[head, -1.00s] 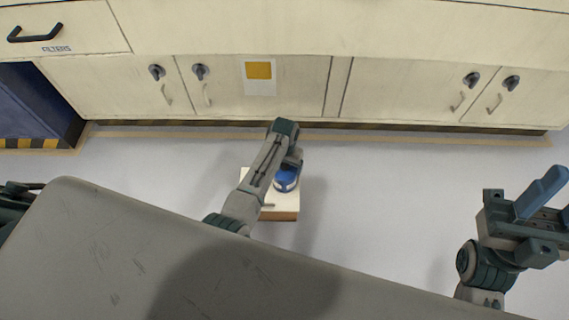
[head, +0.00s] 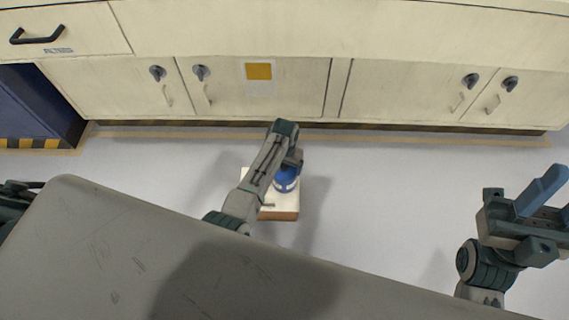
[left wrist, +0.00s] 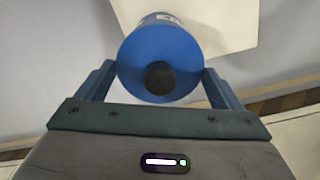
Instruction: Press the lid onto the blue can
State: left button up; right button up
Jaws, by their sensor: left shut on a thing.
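The blue can (head: 286,184) stands on a small pale-topped box, partly covered by my left arm in the head view. In the left wrist view, a blue round lid with a dark knob (left wrist: 160,78) faces the camera. Blue side wall with a pale label patch (left wrist: 166,17) shows beyond it; I cannot tell where lid and can meet. My left gripper (left wrist: 160,76) has a finger on either side of the lid and is shut on it. In the head view this gripper (head: 290,165) is mostly hidden. My right gripper (head: 553,203) is open and empty at the right edge.
The box (head: 280,214) stands on open grey floor (head: 390,200). Cream cabinets (head: 410,90) with knobs and handles line the back. A dark blue unit (head: 35,105) with a striped edge is at far left.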

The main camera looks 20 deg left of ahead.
pick_arm(q)
jog(key=shift+p, duration=0.35)
dwell(0.4)
jog(key=shift+f+p, duration=0.2)
jog(key=shift+p, duration=0.45)
dwell(1.3)
jog(key=o, duration=0.8)
jog(key=shift+c, duration=0.2)
jog(key=shift+r, duration=0.15)
jog(key=shift+r+p, duration=3.4)
jog(key=shift+p, duration=0.65)
